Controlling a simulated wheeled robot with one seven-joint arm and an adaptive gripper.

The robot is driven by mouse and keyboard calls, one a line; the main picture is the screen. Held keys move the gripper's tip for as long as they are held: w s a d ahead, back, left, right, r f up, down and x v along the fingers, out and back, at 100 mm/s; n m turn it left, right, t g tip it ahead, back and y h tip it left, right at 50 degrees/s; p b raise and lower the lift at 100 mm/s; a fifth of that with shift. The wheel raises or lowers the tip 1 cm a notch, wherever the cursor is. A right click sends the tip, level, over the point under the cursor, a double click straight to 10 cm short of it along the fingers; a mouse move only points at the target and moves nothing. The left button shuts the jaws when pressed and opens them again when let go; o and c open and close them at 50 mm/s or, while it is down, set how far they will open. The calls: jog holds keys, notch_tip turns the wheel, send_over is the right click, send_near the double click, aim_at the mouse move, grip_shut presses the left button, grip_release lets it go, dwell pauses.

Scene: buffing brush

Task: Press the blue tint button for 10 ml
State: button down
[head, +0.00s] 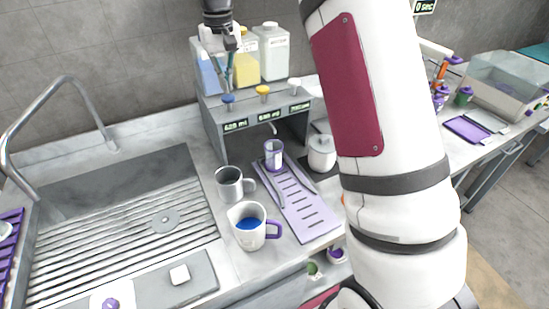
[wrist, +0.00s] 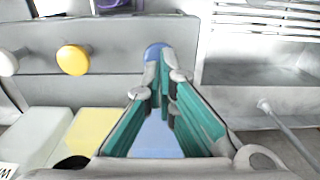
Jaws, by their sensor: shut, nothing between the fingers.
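The dispenser (head: 215,125) stands at the back of the counter with a blue button (head: 228,99), a yellow button (head: 262,90) and a white button (head: 294,83) on its front ledge. A small display (head: 236,126) under the blue button is lit; its figure is too small to read surely. My gripper (head: 230,82) is shut and empty, pointing down just above the blue button. In the wrist view the closed fingertips (wrist: 163,62) overlap the blue button (wrist: 153,49); I cannot tell whether they touch. A purple-rimmed clear cup (head: 273,155) stands under the nozzle.
Blue, yellow and white containers (head: 273,52) stand behind the buttons, close to my gripper. A sink is at left.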

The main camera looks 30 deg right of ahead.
aim_at(228, 96)
jog(key=shift+f, duration=1.65)
jog(key=shift+r, duration=1.75)
notch_tip(228, 96, up, 6)
jog(key=shift+b, duration=0.45)
